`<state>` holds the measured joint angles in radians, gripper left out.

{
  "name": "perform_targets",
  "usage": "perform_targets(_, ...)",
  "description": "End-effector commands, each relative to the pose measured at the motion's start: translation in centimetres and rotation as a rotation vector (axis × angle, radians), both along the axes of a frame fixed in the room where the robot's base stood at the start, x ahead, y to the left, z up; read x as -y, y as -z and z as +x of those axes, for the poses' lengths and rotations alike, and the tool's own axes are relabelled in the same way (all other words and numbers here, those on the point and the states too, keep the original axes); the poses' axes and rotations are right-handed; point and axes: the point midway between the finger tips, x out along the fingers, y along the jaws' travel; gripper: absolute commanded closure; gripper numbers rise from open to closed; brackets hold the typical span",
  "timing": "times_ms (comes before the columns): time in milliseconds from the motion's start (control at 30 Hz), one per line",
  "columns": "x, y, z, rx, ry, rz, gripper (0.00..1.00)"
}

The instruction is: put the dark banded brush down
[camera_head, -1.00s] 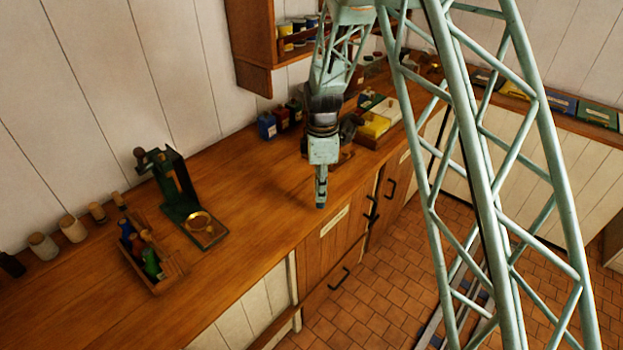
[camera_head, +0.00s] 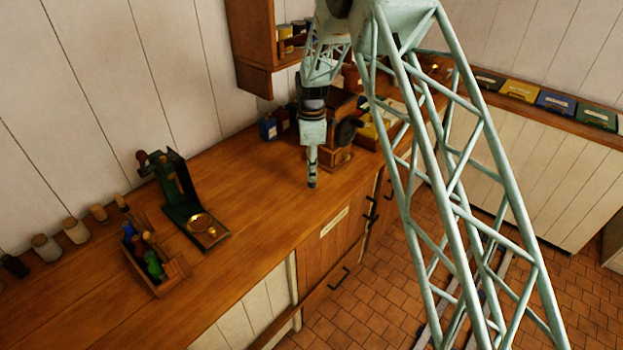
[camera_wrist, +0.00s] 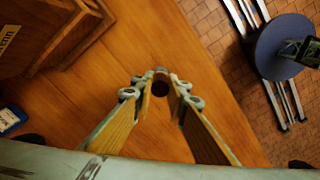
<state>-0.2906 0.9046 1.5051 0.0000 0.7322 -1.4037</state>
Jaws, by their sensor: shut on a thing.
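My gripper (camera_head: 312,170) points down over the wooden counter, near its front edge. In the wrist view my gripper (camera_wrist: 160,82) has its two fingers closed in around a small dark round end, which I take to be the dark banded brush (camera_wrist: 160,88). The brush is seen end-on there, so its length and bands are hidden. In the head view only a small dark tip shows below the fingers. I cannot tell whether the brush touches the counter (camera_head: 265,215).
A wooden box with a dark wheel (camera_head: 345,134) stands just behind my gripper. A green stand with a brass pan (camera_head: 200,222) and a wooden caddy of bottles (camera_head: 160,285) are at left. Bare counter lies between the stand and my gripper.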

Motion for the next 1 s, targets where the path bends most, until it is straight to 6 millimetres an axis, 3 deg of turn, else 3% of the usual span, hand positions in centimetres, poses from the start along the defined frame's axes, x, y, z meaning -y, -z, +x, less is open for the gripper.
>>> perform_targets(433, 0.0, 0.2, 0.1, -0.001, 0.0, 0.0, 0.98)
perform_targets(800, 0.0, 3.1, 0.1, -0.001, 0.0, 0.0, 0.98)
perform_targets(1000, 0.0, 3.5, 0.2, 0.001, 0.0, 0.0, 0.98)
